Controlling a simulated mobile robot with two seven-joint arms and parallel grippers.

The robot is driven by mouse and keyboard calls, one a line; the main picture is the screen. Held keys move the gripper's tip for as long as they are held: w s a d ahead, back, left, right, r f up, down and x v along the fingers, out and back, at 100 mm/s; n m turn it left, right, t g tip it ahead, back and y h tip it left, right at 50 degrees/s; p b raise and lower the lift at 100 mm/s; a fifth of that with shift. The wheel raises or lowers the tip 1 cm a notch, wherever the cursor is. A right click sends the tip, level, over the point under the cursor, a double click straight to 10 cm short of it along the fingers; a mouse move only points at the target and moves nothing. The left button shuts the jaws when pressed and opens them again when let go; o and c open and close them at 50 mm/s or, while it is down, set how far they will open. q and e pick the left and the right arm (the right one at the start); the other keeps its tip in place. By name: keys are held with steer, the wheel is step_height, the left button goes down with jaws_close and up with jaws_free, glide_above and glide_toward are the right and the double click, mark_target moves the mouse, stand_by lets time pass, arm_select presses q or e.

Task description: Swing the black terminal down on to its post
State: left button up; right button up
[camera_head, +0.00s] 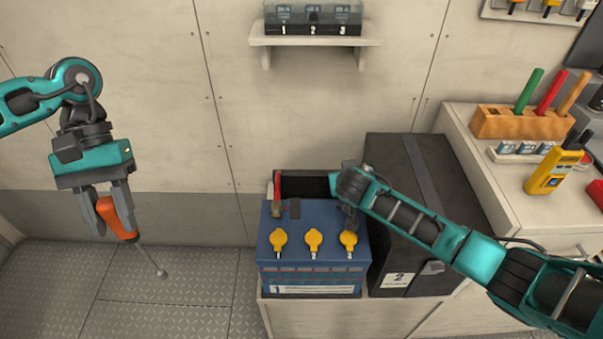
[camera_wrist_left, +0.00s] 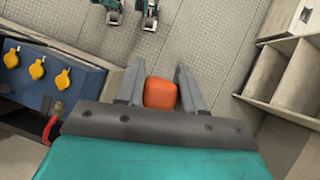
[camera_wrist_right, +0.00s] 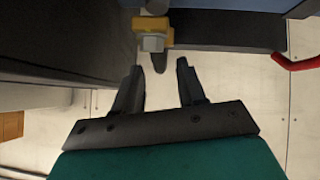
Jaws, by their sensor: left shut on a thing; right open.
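The blue battery (camera_head: 312,245) has yellow caps on its front half and stands beside a black box. My right gripper is open and empty. My left gripper (camera_head: 110,212) is shut on the orange handle (camera_head: 124,218) of a thin-shafted tool, out to the left above the floor.
A red cable (camera_head: 277,184) runs to the battery's back left corner. The black box (camera_head: 408,170) marked 2 rises close on the right. A wall shelf (camera_head: 314,41) hangs above. Floor at left is clear.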

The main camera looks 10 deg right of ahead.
arm_select(q)
step_height(320, 180, up, 2)
steer(key=shift+p, duration=0.75)
arm_select(e)
steer(key=v, duration=0.8)
steer(key=shift+s+r, duration=0.25)
steer(key=shift+a, duration=0.1)
